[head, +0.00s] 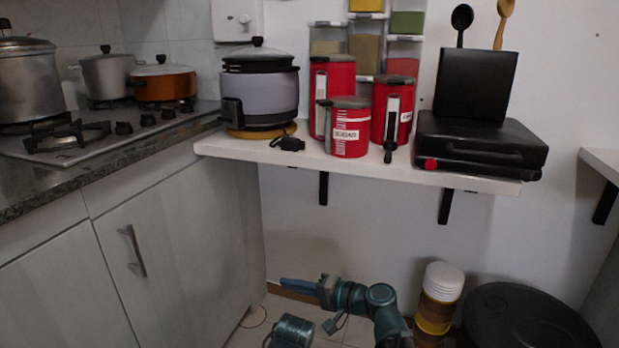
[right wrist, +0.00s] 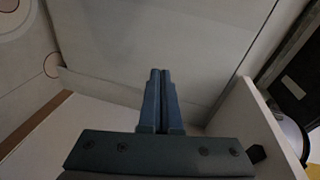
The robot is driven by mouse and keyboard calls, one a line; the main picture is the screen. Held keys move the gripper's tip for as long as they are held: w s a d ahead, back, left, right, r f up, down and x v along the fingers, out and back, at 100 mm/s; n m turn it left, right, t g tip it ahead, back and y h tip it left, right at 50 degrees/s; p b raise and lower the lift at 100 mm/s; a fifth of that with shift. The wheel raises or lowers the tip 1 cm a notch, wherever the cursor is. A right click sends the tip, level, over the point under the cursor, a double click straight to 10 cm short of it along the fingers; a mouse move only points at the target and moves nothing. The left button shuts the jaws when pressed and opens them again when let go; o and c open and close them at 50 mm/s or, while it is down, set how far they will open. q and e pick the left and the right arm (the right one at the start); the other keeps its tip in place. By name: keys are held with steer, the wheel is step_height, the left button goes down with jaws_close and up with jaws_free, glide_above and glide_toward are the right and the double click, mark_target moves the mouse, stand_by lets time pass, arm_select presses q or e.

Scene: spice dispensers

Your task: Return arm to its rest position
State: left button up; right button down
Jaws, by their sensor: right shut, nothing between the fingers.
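My right gripper (head: 284,283) is low in the head view, below the white shelf and in front of the wall. Its blue fingers point left, toward the grey cabinet. In the right wrist view the two fingers (right wrist: 160,72) lie side by side, shut with nothing between them. My teal right arm reaches in from the bottom edge. My left gripper does not show.
The white shelf (head: 400,176) above holds red canisters (head: 348,140), a rice cooker (head: 262,95) and a black grill (head: 480,142). Spice dispensers (head: 364,49) hang behind. A grey cabinet (head: 170,250) stands left; a black bin (head: 525,318) and stacked containers (head: 440,290) stand right.

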steer(key=s+d+f+n+g+h, duration=0.25)
steer(key=d+f+h, duration=0.2)
steer(key=f, duration=0.25)
steer(key=s+d+f+n+g+h, duration=0.1)
steer(key=s+d+f+g+h, duration=0.15)
steer(key=s+d+f, duration=0.35)
steer(key=s+d+f+g+h, duration=0.1)
steer(key=s+d+f+h, duration=0.1)
steer(key=d+f+h, duration=0.3)
steer(key=s+d+h, duration=0.1)
steer(key=d+h, duration=0.2)
steer(key=d, duration=0.4)
steer(key=s+a+r+n+g+p, duration=0.1)
steer(key=s+a+r+n+p, duration=0.4)
steer(key=a+r+p, duration=0.65)
step_height(320, 180, up, 38)
steer(key=s+p, duration=0.1)
steer(key=p, duration=3.7)
steer(key=shift+d+m+h, duration=0.2)
steer(key=shift+m+h, duration=0.1)
steer(key=shift+m, duration=0.05)
